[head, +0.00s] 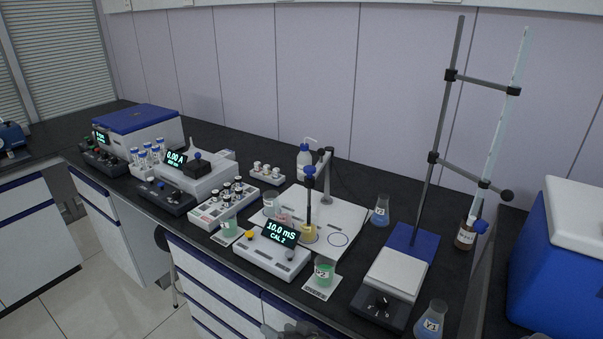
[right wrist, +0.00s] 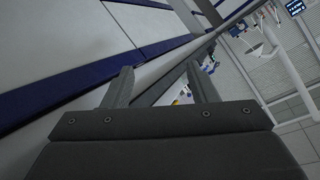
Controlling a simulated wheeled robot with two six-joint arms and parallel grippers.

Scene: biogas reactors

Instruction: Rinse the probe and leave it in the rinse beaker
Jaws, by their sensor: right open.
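The probe (head: 308,190), a dark shaft with a blue cap, stands upright at a stand (head: 326,180) on a white board (head: 352,218). Its lower end is in or just above a small beaker of yellow liquid (head: 309,235); I cannot tell which. Left of it are a small pale beaker (head: 270,204) and a pinkish one (head: 284,219); which is the rinse beaker is unclear. A meter (head: 273,258) in front reads 10.0 mS CAL 2. My right gripper (head: 290,331) is low at the front edge, away from the probe. Its fingers are apart and empty in the right wrist view (right wrist: 160,88). My left gripper is out of view.
A white bottle (head: 304,158) stands behind the probe. A green beaker (head: 324,271) sits in front right, and flasks (head: 380,212) (head: 430,320) stand to the right. A tall burette stand (head: 440,130) rises at right. An empty ring mark (head: 338,239) lies on the board.

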